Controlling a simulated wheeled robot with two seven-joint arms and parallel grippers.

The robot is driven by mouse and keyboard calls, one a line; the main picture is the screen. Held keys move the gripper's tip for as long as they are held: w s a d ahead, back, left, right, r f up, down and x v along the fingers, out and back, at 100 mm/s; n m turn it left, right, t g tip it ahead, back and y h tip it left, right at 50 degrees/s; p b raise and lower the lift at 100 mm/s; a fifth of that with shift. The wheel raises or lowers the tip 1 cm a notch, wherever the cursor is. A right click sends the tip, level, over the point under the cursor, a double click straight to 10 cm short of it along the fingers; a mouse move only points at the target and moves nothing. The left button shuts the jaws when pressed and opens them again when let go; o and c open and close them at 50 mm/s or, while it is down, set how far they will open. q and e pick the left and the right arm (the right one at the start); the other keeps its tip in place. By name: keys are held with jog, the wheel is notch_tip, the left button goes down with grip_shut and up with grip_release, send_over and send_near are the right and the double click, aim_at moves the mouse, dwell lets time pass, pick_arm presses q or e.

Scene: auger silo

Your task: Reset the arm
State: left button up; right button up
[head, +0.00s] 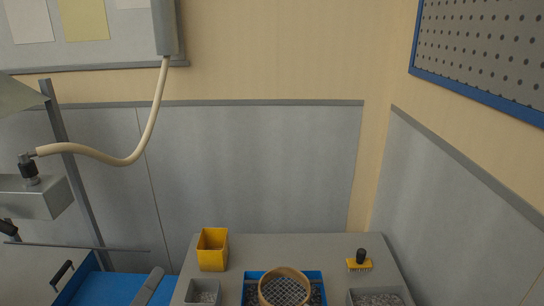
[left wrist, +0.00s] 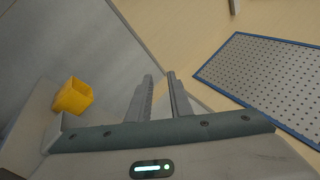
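My left gripper (left wrist: 160,77) shows in the left wrist view. Its two grey fingers stand apart with a clear gap, and nothing is between them. The wall is behind the fingertips. In the head view I cannot clearly make out the left gripper; a grey slanted piece (head: 149,287) at the bottom edge may be part of it, but I cannot tell. My right gripper is in neither view.
A grey table (head: 300,244) holds a yellow bin (head: 212,250), a round sieve (head: 284,288), a yellow brush (head: 359,262) and trays of granules (head: 204,293). A beige hose (head: 120,162) hangs at left. A pegboard (head: 490,50) is on the right wall.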

pick_arm(q)
jog(key=s+a+f+n+g+y, duration=0.25)
jog(key=a+f+n+y, duration=0.25)
jog(key=f+n+y, duration=0.45)
jog(key=s+a+f+n+g+y, duration=0.2)
jog(key=a+f+n+g+y, duration=0.3)
jog(key=n, duration=0.8)
jog(key=s+d+f+n+g+h, duration=0.25)
jog(key=s+d+f+g, duration=0.3)
jog(key=s+f, duration=0.4)
jog(key=s+d+f+n+g+h, duration=0.2)
jog(key=s+d+f+g+h, duration=0.3)
jog(key=s+f, duration=0.4)
notch_tip(320, 180, down, 27)
jog(key=s+y, duration=0.1)
jog(key=s, duration=0.1)
jog(key=s+a+f+g, duration=0.1)
jog(key=s+a+f, duration=0.1)
jog(key=s+f, duration=1.5)
jog(key=shift+s+a+f+y, duration=0.25)
jog(key=shift+s+a+y, duration=0.05)
jog(key=shift+s, duration=0.15)
